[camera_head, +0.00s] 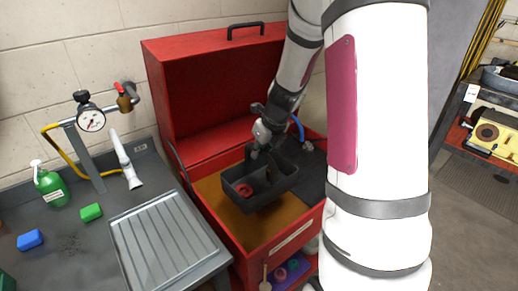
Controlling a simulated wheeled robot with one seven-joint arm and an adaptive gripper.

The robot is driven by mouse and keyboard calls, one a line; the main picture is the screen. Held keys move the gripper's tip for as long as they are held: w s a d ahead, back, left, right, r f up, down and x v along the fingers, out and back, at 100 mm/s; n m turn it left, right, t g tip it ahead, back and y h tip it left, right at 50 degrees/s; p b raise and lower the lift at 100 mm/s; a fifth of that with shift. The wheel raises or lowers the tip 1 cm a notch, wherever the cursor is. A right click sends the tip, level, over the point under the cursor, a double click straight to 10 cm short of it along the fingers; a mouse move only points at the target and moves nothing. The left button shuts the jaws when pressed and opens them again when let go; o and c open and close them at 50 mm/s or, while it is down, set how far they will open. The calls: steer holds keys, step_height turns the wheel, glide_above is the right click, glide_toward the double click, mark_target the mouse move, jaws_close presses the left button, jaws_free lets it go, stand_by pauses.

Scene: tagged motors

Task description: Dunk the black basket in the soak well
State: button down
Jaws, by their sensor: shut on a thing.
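The black basket (270,195) hangs from my gripper (262,152) over the soak well (228,221), the open red tank with brown liquid in it. A reddish ring-shaped part (244,190) lies inside the basket. My gripper is shut on the basket at its upper back side. The basket looks roughly level. I cannot tell whether its underside touches the liquid. My white arm hides part of the tank's right side.
The tank's red lid (212,90) stands open behind the well. A ribbed drain tray (165,240) lies on the grey bench to the left, with a green bottle (50,186), a green block (91,212), a blue block (30,240) and a pressure gauge (91,120). A cluttered shelf stands at far right.

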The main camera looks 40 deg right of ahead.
step_height(320, 180, down, 22)
steer(key=b, duration=2.1)
steer(key=shift+r, duration=0.25)
stand_by(0.3)
steer(key=shift+r, duration=0.1)
stand_by(0.3)
stand_by(1.9)
